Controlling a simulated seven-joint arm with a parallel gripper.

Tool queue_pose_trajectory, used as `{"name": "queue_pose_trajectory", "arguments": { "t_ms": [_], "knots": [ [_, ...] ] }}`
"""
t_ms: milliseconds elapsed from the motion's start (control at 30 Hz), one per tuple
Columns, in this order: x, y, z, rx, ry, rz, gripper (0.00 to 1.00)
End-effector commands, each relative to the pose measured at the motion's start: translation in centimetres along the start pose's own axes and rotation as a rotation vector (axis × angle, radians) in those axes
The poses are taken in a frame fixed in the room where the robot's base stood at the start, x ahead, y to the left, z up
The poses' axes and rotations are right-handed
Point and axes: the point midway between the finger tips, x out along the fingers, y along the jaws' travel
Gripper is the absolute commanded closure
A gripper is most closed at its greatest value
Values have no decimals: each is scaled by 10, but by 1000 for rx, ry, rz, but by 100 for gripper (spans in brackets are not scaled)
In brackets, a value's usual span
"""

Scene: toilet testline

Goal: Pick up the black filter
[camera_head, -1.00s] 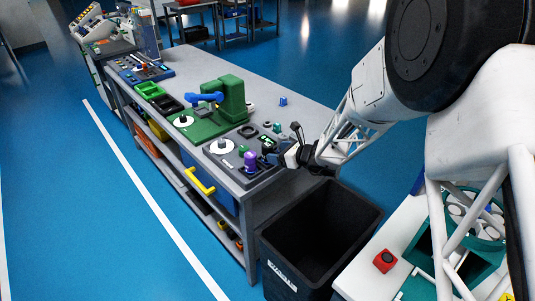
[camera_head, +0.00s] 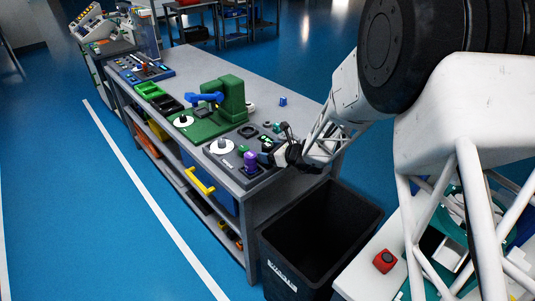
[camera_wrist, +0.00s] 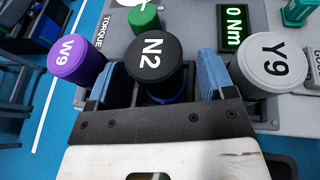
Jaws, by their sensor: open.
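The black filter (camera_wrist: 155,58), a cylinder with "N2" on its top, stands upright in the middle of the wrist view. My gripper (camera_wrist: 160,72) is open, with one blue-padded finger on each side of the filter. I cannot tell whether either pad touches it. In the head view, my gripper (camera_head: 268,152) is low over the near end of the workbench. The black filter cannot be made out clearly there.
A purple cylinder "W9" (camera_wrist: 75,58) stands close left of my fingers and a grey cylinder "Y9" (camera_wrist: 265,62) close right. A green cylinder (camera_wrist: 143,20) and a "0 Nm" display (camera_wrist: 233,25) lie beyond. A black bin (camera_head: 320,235) stands beside the workbench (camera_head: 290,95).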

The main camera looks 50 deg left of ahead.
Motion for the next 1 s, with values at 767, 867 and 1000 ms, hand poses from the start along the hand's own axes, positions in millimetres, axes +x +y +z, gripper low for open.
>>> {"name": "queue_pose_trajectory", "arguments": {
  "t_ms": [767, 867, 1000],
  "knots": [
    [12, 0, 0, 0, 0, 0, 26],
    [12, 0, 0, 0, 0, 0, 41],
    [12, 0, 0, 0, 0, 0, 63]
  ]
}}
